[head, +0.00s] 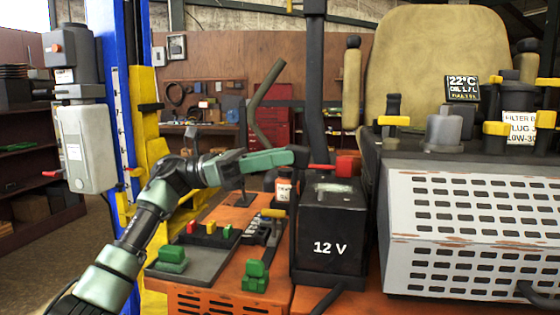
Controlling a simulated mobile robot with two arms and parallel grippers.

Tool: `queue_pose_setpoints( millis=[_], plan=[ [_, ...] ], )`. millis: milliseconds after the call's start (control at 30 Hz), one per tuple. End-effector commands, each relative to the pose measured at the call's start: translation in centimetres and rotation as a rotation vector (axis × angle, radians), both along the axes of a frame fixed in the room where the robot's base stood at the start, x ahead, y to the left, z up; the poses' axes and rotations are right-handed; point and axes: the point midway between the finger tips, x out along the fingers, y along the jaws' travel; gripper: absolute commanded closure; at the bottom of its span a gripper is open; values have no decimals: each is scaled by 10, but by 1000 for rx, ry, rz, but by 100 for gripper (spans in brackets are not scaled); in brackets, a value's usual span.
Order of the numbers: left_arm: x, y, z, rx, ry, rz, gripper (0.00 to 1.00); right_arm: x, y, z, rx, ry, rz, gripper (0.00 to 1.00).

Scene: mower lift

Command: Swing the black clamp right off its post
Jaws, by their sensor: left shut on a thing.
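The black battery marked 12 V (333,225) stands on the orange mower body. My left gripper (299,156) reaches in from the left and is at the battery's top left corner. It is shut on a small dark piece at its tip, which I take to be the black clamp; the fingers and clamp blend together. The post under it is hidden, so I cannot tell whether the clamp is on or off it. A red clamp (347,166) sits on the battery's top right. My right gripper is not in view.
A tray (196,256) with green, red and yellow pieces lies left of the battery. A white-labelled bottle (283,188) stands beside the battery. The perforated grey cover (470,230) is at right; a dark upright post (316,85) rises behind the battery. A blue lift column (112,100) is at left.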

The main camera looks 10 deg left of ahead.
Motion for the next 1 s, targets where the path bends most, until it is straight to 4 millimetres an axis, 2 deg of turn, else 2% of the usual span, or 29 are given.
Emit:
queue_pose_setpoints(
  millis=[367, 400, 433, 467, 767, 867, 1000],
  plan=[
    [0, 1, 3, -12, 0, 1, 100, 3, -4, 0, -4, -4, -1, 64],
    [1, 1, 3, -12, 0, 2, 62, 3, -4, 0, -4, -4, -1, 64],
    [1, 1, 3, -11, 0, 1, 54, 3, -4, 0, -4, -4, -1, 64],
    [0, 1, 3, -11, 0, 1, 51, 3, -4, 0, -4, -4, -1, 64],
    [0, 1, 1, -6, 0, 0, 51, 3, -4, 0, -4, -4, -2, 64],
    [1, 9, -1, -6, 1, 2, 51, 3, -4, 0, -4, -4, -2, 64],
    [2, 31, -6, -8, 1, 4, 51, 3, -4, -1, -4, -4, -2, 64]
  ],
)
